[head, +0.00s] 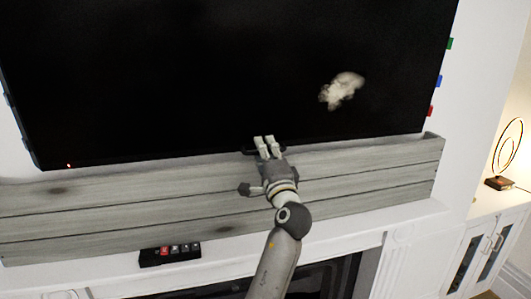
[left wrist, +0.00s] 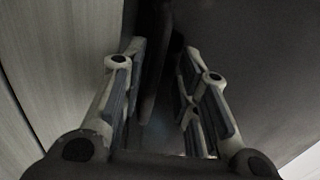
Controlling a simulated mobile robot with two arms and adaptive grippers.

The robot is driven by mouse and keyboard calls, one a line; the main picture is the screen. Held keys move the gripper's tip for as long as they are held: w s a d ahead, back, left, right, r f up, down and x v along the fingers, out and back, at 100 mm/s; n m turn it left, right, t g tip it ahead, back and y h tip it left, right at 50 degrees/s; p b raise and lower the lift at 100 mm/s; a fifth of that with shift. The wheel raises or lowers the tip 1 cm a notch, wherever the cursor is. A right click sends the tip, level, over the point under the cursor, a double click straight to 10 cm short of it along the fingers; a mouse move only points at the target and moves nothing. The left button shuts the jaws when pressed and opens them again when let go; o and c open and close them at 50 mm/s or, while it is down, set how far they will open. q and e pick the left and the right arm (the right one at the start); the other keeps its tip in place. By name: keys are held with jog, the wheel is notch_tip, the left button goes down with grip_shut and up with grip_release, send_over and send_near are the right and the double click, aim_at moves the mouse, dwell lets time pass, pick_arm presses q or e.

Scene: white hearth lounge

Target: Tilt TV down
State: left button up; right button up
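The TV (head: 215,70) is a large black flat screen on the white wall, filling the upper part of the head view. A small dark piece (head: 249,151) sits at the middle of its bottom edge. My left gripper (head: 265,141) reaches up to that edge, its fingertips overlapping it in the head view. In the left wrist view my left gripper's fingers (left wrist: 164,72) stand apart, with a dark narrow shape in the gap. I cannot tell whether they touch it. My right gripper is not in view.
A grey wooden plank mantel (head: 370,175) runs just below the TV, close under my left gripper. A black box with several buttons (head: 170,254) sits on the white ledge below. A white cabinet (head: 487,245) with a ring-shaped ornament (head: 508,148) stands at the right.

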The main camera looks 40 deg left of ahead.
pick_arm(q)
jog(key=shift+f, duration=0.2)
jog(key=v, duration=0.8)
jog(key=shift+r, duration=0.1)
